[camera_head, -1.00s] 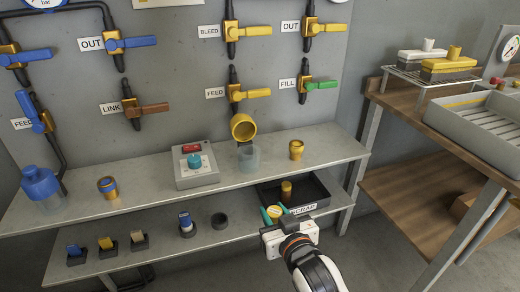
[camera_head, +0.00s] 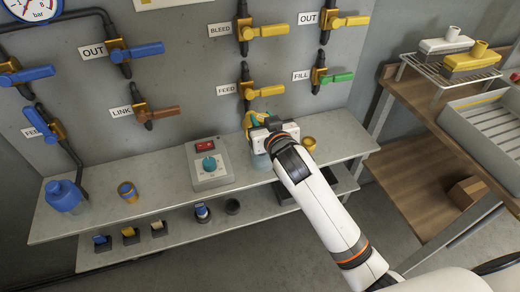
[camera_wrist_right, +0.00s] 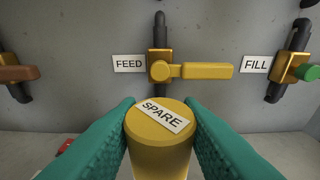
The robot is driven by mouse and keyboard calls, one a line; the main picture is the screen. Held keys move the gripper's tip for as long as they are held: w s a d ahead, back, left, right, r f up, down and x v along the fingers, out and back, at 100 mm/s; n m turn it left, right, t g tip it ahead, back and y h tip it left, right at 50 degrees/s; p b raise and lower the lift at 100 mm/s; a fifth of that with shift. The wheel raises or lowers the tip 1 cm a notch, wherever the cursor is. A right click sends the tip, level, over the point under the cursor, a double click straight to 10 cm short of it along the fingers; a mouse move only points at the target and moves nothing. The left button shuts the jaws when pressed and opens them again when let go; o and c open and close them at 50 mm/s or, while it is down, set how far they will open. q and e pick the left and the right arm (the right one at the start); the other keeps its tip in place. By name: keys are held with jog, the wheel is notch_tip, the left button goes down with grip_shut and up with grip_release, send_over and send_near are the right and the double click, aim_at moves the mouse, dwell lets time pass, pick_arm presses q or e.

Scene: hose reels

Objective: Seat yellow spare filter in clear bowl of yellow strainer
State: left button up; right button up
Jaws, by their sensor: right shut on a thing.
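My right gripper (camera_head: 260,120) is shut on the yellow spare filter. In the right wrist view the filter (camera_wrist_right: 160,138) stands between the teal fingers, its "SPARE" label facing the camera. The gripper is above the upper shelf, in front of the panel below the yellow FEED valve (camera_head: 262,91). The clear bowl (camera_head: 261,161) stands on the shelf below the gripper, partly hidden by it. The yellow strainer head is largely or wholly behind the gripper; I cannot separate it from the filter there. My left gripper is not in view.
A grey box with a teal knob (camera_head: 208,165) stands left of the bowl. A small yellow cup (camera_head: 309,145) stands close to its right. My right arm hides most of the scrap tray.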

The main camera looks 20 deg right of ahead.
notch_tip(320, 180, down, 10)
jog(key=shift+r+b, duration=0.1)
jog(key=shift+b, duration=0.55)
jog(key=o, duration=0.9)
jog(key=shift+o, duration=0.2)
